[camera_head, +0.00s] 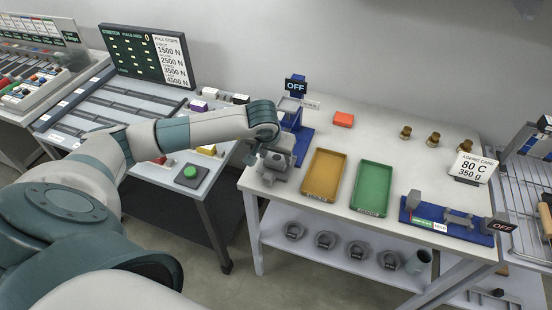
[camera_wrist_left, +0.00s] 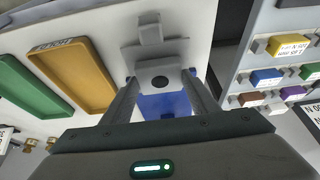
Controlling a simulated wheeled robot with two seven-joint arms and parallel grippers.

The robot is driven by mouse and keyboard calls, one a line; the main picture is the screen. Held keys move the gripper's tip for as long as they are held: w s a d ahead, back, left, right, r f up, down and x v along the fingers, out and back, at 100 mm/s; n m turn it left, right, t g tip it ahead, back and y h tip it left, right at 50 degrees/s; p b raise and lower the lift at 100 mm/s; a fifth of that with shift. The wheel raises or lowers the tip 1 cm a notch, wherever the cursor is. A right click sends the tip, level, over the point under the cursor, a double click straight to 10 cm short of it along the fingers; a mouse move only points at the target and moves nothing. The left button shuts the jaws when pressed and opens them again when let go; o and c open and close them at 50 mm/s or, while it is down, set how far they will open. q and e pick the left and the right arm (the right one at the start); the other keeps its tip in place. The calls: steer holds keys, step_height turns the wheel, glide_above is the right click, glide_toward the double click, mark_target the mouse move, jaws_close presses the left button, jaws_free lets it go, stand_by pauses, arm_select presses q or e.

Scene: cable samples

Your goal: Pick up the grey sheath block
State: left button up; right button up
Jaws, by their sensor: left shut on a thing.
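My left gripper (camera_head: 277,156) reaches in from the left, low over the left end of the white table, beside the blue stand. In the left wrist view its two fingers (camera_wrist_left: 162,88) are closed on opposite sides of a grey block (camera_wrist_left: 159,74) with a round dark hole, the grey sheath block. In the head view the block is largely hidden by the gripper and cannot be told apart from it. Whether it touches the table is not clear. My right gripper is not in view.
The blue stand (camera_head: 304,146) with an OFF sign is close beside the gripper. A yellow tray (camera_head: 341,153) and a green tray (camera_head: 386,168) lie to its right. A stepped grey piece (camera_wrist_left: 153,49) sits beyond the block.

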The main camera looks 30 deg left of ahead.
mark_target(276, 159)
arm_select(q)
steer(key=shift+r, duration=0.4)
step_height(276, 159, up, 2)
steer(key=shift+r+b, duration=0.1)
steer(key=shift+b, duration=0.85)
steer(key=w+d+r+b, duration=0.4)
steer(key=d+r, duration=0.3)
steer(key=d, duration=0.4)
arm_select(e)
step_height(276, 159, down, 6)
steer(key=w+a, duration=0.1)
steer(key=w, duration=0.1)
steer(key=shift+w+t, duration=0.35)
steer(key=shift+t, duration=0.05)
arm_select(q)
steer(key=shift+r, duration=0.1)
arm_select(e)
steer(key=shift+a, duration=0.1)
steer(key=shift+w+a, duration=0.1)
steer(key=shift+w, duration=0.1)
